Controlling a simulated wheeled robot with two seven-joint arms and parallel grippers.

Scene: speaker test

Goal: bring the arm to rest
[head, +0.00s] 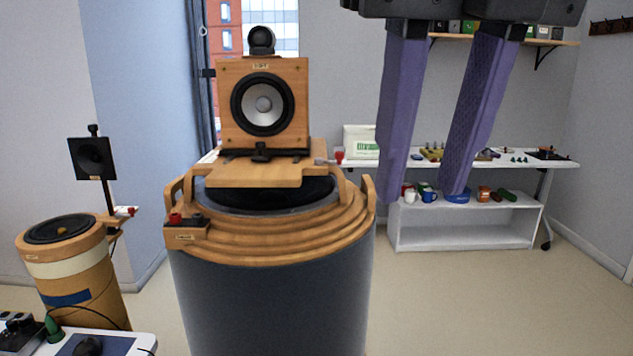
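The gripper is open and empty. It is in front of the back table and shelf and to the right of the wooden speaker (290,100), apart from it in the picture.
The speaker stands on a large round wood-topped cabinet (270,290). A smaller speaker drum (105,275) is at the left. A white table (555,163) and a low white shelf (515,235) with cups stand behind. The floor (470,310) at the lower right is clear.

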